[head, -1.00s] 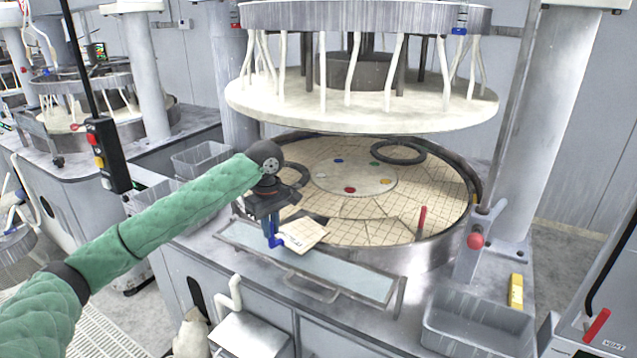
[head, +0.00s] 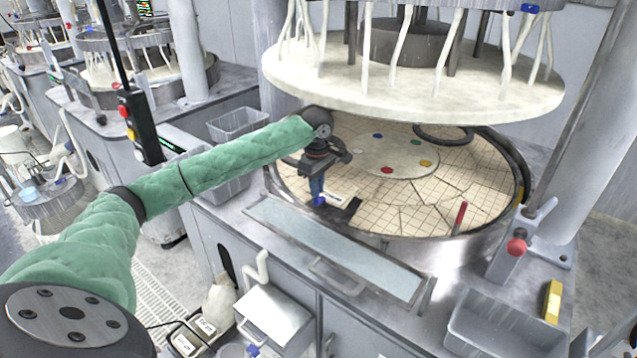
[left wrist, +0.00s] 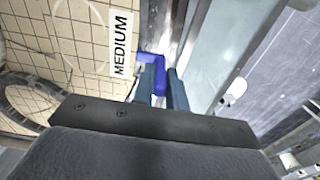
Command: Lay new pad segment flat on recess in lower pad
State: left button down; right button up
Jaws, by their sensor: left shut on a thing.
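The new pad segment (head: 341,190) is a tan gridded piece. Its white MEDIUM label (left wrist: 122,44) shows in the left wrist view. My left gripper (head: 318,194) is shut on the blue tab (left wrist: 149,66) at the segment's edge. It holds the segment at the front left of the round lower pad (head: 470,190), which is tan with grid lines. The dark recess (head: 347,213) shows partly, just right of and below the segment; the segment and gripper hide the rest. I cannot tell whether the segment touches the pad. My right gripper is not in view.
The white upper platen (head: 420,85) hangs above the lower pad. A black ring (head: 443,135) lies at the back of the pad. A red-handled tool (head: 460,216) stands at the front rim. A clear tray (head: 330,245) lies along the front edge.

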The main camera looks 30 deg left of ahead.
aim_at(318, 203)
pick_arm(q)
jog(key=shift+s+f, duration=0.15)
jog(key=shift+f, duration=2)
jog(key=shift+d, duration=0.15)
jog(key=shift+f, duration=0.45)
dwell(0.5)
jog(key=c, duration=1.3)
grip_release()
